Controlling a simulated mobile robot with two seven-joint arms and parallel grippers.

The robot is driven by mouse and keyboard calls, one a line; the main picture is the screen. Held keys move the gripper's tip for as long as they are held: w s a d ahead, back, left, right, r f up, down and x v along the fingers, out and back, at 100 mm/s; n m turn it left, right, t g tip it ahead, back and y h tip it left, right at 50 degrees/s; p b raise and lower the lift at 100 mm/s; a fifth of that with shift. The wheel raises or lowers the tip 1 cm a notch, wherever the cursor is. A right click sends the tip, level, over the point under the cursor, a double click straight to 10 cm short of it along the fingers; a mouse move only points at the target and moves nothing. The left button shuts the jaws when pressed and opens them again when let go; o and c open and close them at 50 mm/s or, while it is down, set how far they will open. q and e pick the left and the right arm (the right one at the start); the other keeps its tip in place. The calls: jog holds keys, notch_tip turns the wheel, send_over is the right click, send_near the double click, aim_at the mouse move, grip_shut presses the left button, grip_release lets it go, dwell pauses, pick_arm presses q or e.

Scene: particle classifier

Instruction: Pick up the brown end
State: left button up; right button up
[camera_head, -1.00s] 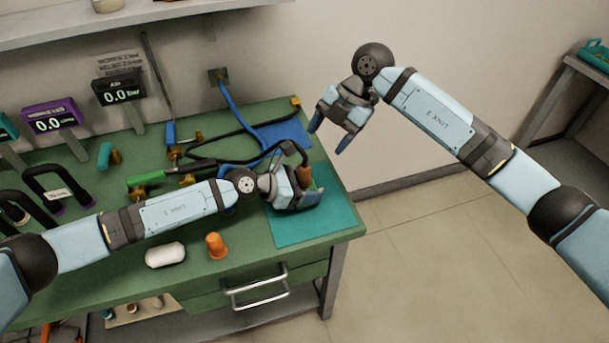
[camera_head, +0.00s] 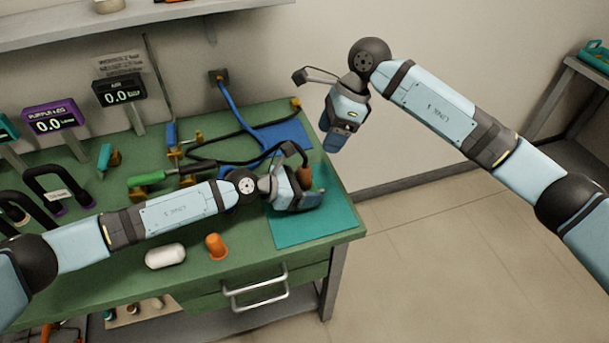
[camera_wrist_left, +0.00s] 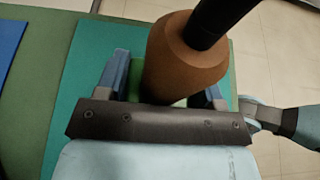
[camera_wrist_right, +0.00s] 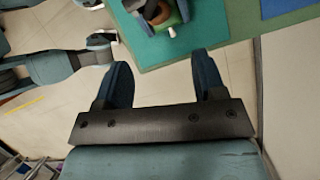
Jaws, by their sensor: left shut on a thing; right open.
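The brown end (camera_head: 305,177) is a brown cylinder on a black hose, above the teal mat (camera_head: 290,233) at the bench's right end. In the left wrist view the brown end (camera_wrist_left: 185,65) fills the space between my left fingers, with the hose leaving its top and a bit of green showing below. My left gripper (camera_head: 296,193) is shut on it, low over the mat; I cannot tell whether it touches the mat. My right gripper (camera_head: 335,140) is open and empty, in the air beyond the bench's right edge, apart from the brown end.
An orange cup-like piece (camera_head: 216,246) and a white capsule-shaped piece (camera_head: 165,256) lie near the bench front. A blue mat (camera_head: 285,136) lies at the back right.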

jog(key=shift+s+a+f+n, duration=0.2)
jog(key=shift+a+f+n, duration=0.35)
jog(key=shift+f, duration=1.35)
jog(key=shift+s+a+f+n, duration=0.15)
jog(key=shift+a+f+n, duration=0.4)
jog(key=shift+f, duration=1.3)
jog(key=shift+s+a+f+n, duration=0.25)
jog(key=shift+a+f, duration=0.5)
jog(key=shift+f, duration=1.15)
jog(key=c, duration=1)
jog(key=shift+w+r, duration=0.1)
jog(key=shift+r, duration=0.35)
jog(key=v, duration=0.3)
jog(key=w+d, duration=0.1)
jog(key=d, duration=0.4)
jog(key=w+d, duration=0.2)
jog(key=d, duration=0.3)
jog(key=w+d, duration=0.2)
jog(key=d, duration=0.4)
